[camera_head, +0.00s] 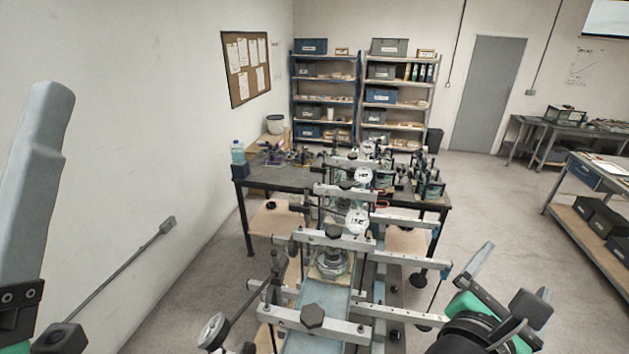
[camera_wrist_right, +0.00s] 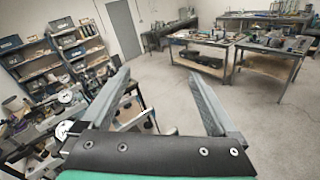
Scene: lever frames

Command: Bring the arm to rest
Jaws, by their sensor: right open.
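My right gripper (camera_head: 515,270) is at the lower right in the head view, beside the lever frames (camera_head: 335,240) and apart from their bars. In the right wrist view my right gripper (camera_wrist_right: 155,70) has its two grey fingers spread apart, with nothing between them. At the left edge of the head view stands one large grey finger of my left gripper (camera_head: 32,180), close to the camera. Its other finger is not clearly seen, so its opening cannot be told. The lever frames run in a row down the middle, with levelled metal beams, dark knobs and round dial gauges.
A dark-topped workbench (camera_head: 290,180) stands behind the frames, with a bottle (camera_head: 238,153) at its left end. Shelves (camera_head: 325,97) with bins are at the back wall. A side bench (camera_head: 600,190) is at the right. Floor (camera_head: 490,200) between is clear.

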